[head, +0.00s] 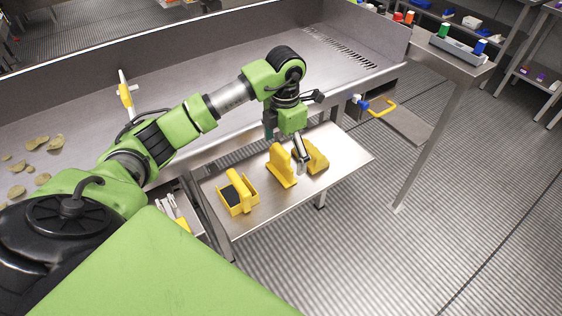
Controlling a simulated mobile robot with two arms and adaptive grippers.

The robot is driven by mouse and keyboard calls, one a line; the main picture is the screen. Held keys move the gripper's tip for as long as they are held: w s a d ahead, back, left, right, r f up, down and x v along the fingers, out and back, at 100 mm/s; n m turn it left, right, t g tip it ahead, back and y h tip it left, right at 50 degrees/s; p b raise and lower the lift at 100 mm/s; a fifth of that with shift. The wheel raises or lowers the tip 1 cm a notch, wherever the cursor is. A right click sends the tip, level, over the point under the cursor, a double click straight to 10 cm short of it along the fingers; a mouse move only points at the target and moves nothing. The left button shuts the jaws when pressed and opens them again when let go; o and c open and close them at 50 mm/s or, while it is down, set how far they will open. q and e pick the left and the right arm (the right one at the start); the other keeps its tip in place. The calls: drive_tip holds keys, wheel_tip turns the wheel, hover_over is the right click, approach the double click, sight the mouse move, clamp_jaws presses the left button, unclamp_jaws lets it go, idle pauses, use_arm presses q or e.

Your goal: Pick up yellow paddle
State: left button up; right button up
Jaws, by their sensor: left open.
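Several yellow tools lie on the steel side shelf (330,190). One upright yellow piece (281,168) stands in the middle of the shelf, and a wider yellow piece (317,160) is just to its right. A yellow holder with a dark inside (238,195) is at the shelf's left. I cannot tell for sure which one is the paddle. My left gripper (301,164) points down, open, over the two right-hand yellow pieces. Its fingertips overlap the wider piece in the picture, and whether they touch it is unclear. My right gripper is out of view.
A long steel trough (220,60) runs behind the shelf, with chips (42,143) at its left. A yellow loop handle (381,107) is to the right. The floor in front is clear.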

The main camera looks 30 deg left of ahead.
sight(282, 166)
use_arm(q)
drive_tip(key=shift+w+f, duration=0.1)
drive_tip(key=shift+f, duration=0.5)
drive_tip(key=shift+w+f, duration=0.1)
drive_tip(key=shift+f, duration=0.1)
drive_tip(key=f+p, duration=0.1)
drive_tip(key=f, duration=0.1)
drive_tip(key=a+f, duration=0.1)
drive_tip(key=f, duration=0.1)
drive_tip(key=shift+f+p, duration=0.1)
drive_tip(key=shift+p, duration=0.3)
drive_tip(key=shift+f, duration=0.45)
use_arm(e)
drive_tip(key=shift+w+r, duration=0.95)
use_arm(q)
drive_tip(key=c, duration=1.2)
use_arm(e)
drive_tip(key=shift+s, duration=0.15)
